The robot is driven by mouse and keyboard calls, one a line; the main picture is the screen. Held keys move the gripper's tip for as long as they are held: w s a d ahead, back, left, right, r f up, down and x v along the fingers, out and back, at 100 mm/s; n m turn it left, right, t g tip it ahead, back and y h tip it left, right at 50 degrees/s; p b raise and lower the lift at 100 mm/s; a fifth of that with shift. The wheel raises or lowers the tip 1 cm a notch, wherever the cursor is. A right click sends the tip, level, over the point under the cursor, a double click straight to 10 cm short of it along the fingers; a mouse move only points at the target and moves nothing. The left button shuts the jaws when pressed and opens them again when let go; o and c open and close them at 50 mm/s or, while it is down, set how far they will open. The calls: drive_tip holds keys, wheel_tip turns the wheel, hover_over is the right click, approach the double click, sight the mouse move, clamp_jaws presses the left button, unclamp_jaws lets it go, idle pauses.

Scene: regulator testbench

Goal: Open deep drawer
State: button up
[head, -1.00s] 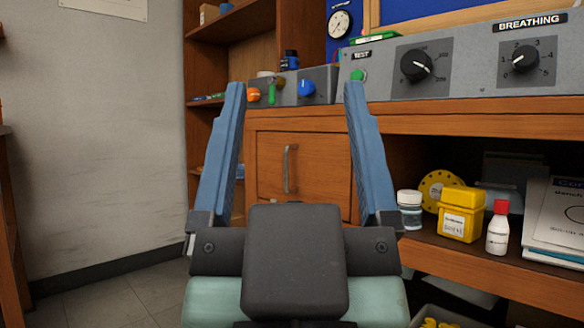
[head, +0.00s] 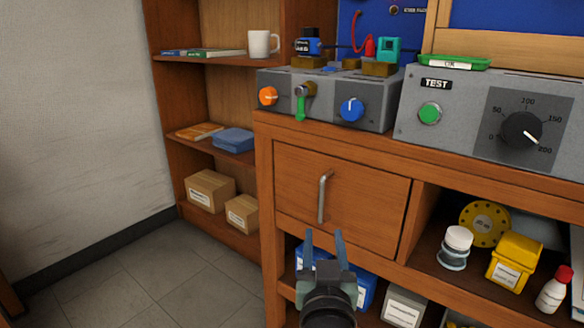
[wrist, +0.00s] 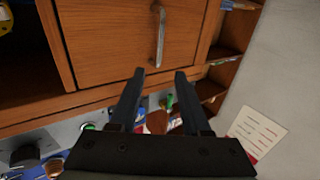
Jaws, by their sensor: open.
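The wooden drawer (head: 365,208) sits closed under the bench top, with an upright metal bar handle (head: 323,198) on its front. My gripper (head: 324,243) is open and empty. In the head view it appears just below the handle, its fingers pointing up toward the drawer. In the wrist view, the drawer (wrist: 100,40) fills the upper part and the handle (wrist: 160,38) appears beyond the gap between my fingertips (wrist: 160,75). The handle is not between the fingers, and no contact shows.
Right of the drawer, an open shelf holds a white-lidded jar (head: 455,247), a yellow box (head: 514,260) and a red-capped bottle (head: 553,290). Blue boxes (head: 367,286) sit below the drawer. Control panels (head: 335,98) stand on the bench. Floor (head: 150,270) at left is clear.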

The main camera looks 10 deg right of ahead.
sight(322, 200)
drive_tip(key=b+x, duration=0.2)
drive_tip(key=x, duration=0.2)
drive_tip(key=b+x, duration=0.2)
drive_tip(key=x, duration=0.2)
drive_tip(key=b+x, duration=0.2)
drive_tip(key=x, duration=0.3)
drive_tip(key=shift+w+d+f, duration=0.1)
drive_tip(key=shift+f, duration=0.25)
drive_tip(key=shift+c, duration=0.2)
clamp_jaws()
idle(0.9)
